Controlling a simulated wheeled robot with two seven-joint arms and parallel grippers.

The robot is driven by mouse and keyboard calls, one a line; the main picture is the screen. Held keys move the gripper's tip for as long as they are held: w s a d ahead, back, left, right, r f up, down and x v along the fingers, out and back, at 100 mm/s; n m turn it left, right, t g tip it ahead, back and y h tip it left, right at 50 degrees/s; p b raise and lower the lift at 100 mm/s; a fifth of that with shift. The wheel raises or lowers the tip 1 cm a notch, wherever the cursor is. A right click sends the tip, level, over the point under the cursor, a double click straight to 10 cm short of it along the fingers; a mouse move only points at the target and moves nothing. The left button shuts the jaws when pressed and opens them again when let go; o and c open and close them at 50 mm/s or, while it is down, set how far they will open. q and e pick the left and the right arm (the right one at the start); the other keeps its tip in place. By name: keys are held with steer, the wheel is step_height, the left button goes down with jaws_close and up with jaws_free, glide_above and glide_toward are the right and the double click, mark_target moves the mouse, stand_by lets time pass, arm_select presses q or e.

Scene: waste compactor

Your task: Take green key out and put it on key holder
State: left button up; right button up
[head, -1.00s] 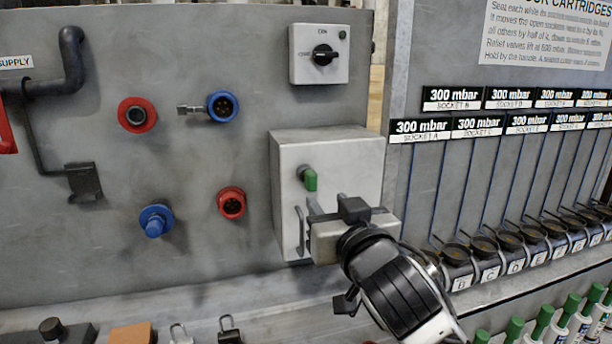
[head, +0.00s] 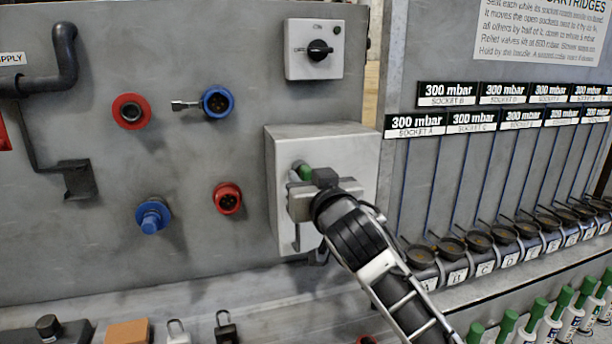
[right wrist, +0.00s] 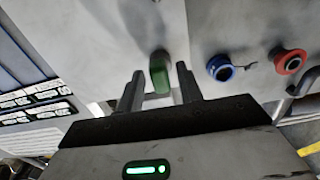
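The green key (head: 305,171) sits in the front of the light grey box (head: 345,146) on the panel, partly hidden by my right gripper in the head view. In the right wrist view the green key (right wrist: 160,76) lies between the two fingers of my right gripper (right wrist: 159,80), with a visible gap to the right finger. The right gripper (head: 297,187) is open around the key's handle; I cannot tell whether a finger touches it. I cannot pick out a key holder for certain. My left gripper is not in view.
A rotary switch box (head: 314,50) is above. Red and blue sockets (head: 218,103) and a metal key-like piece (head: 186,105) are to the left. A row of lettered cups (head: 478,242) is at right. Padlocks (head: 226,329) stand on the ledge below.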

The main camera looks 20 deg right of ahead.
jaws_close()
steer(key=shift+s, duration=0.55)
stand_by(0.5)
steer(key=shift+s+d, duration=0.1)
steer(key=shift+s, duration=2.35)
